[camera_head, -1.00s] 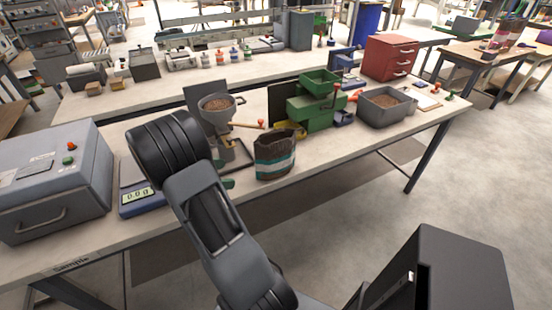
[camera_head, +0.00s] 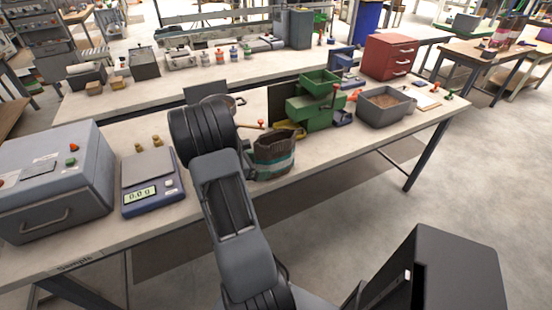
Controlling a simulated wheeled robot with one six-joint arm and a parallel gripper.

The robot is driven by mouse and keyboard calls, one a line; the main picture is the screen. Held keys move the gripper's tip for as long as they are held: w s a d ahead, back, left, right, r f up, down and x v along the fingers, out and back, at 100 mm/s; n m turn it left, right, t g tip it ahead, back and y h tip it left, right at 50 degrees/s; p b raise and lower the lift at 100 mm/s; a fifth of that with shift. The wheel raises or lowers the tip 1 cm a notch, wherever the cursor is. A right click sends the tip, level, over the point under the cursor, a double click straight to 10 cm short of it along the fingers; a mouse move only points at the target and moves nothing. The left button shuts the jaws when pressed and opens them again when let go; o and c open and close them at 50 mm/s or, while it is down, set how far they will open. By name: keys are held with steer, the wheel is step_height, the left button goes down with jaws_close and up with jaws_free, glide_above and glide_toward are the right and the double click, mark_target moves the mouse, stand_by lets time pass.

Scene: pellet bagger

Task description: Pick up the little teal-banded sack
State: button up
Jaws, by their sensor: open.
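The little sack (camera_head: 274,158) is dark brown with a teal band round its lower part. It stands on the front edge of the long bench, near the middle of the head view, with its top open. My arm's thick black wrist is just left of the sack in the picture. My gripper is hidden behind my own arm, so its fingers and any contact with the sack cannot be seen.
A blue scale (camera_head: 152,183) and a grey sealer box (camera_head: 55,180) stand left on the bench. Green bins (camera_head: 318,105), a grey tub (camera_head: 386,108) and a red drawer cabinet (camera_head: 389,57) are to the right. A yellow object (camera_head: 291,130) lies close behind the sack.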

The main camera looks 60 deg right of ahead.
steer(key=shift+s+d+f, duration=0.2)
steer(key=shift+s+d, duration=0.15)
steer(key=shift+d, duration=0.1)
steer(key=c, duration=1.4)
